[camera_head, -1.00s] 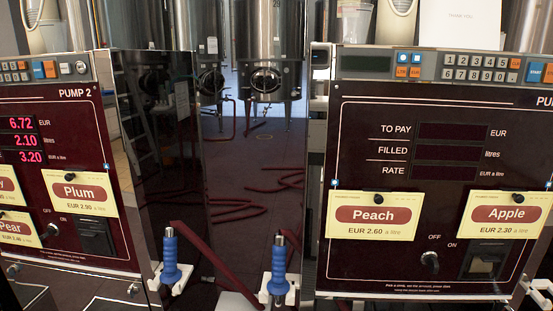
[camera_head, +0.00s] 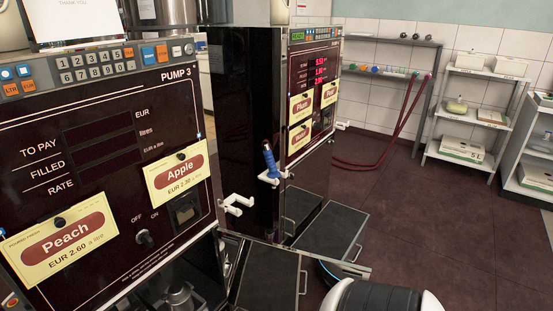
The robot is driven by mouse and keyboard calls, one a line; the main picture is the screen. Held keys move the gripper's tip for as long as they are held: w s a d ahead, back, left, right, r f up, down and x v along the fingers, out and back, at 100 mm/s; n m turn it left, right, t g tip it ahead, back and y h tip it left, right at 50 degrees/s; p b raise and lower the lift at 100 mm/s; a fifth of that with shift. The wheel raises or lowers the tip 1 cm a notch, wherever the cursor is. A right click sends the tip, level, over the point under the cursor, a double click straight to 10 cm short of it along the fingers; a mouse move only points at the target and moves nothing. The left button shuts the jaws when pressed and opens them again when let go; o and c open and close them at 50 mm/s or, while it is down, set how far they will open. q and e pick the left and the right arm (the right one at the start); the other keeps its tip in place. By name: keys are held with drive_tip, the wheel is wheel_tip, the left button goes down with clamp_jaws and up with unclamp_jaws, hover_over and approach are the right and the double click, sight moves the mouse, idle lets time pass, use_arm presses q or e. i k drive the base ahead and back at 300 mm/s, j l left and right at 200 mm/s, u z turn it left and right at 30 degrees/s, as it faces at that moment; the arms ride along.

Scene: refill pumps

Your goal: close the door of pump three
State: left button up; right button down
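Pump three (camera_head: 110,130) stands at the left, with a dark red front marked PUMP 3, a keypad on top, and Peach and Apple cards. Its three display windows are dark. Below its front is an opening with a metal part (camera_head: 180,295) inside. A dark panel with a metal rim and bar handle (camera_head: 265,288) juts out at the opening's right; it looks like pump three's door standing open, but its hinge is hidden. Neither gripper shows. A white and black rounded part at the bottom looks like my own arm.
Another pump (camera_head: 310,90) with lit red figures stands to the right, a blue-handled nozzle (camera_head: 270,160) on its side. A second dark panel (camera_head: 332,232) with a handle juts out low before it. Shelves (camera_head: 470,110) line the back wall. The floor at right is clear.

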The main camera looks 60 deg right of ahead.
sight(260, 275)
drive_tip(key=k+l+u, duration=0.1)
drive_tip(key=l, duration=0.45)
drive_tip(key=k+l+u, duration=0.1)
drive_tip(key=l, duration=0.45)
drive_tip(key=k+l+u, duration=0.1)
drive_tip(key=l, duration=0.4)
drive_tip(key=k+l+u, duration=0.1)
drive_tip(key=k+l, duration=0.15)
drive_tip(key=l, duration=0.3)
drive_tip(key=k+l+u, duration=0.1)
drive_tip(key=l, duration=0.4)
drive_tip(key=k+l+u, duration=0.1)
drive_tip(key=k+l, duration=0.2)
drive_tip(key=l, duration=0.2)
drive_tip(key=k+l+u, duration=0.1)
drive_tip(key=l, duration=0.35)
drive_tip(key=k+l+u, duration=0.1)
drive_tip(key=k+l, duration=0.25)
drive_tip(key=l, duration=0.1)
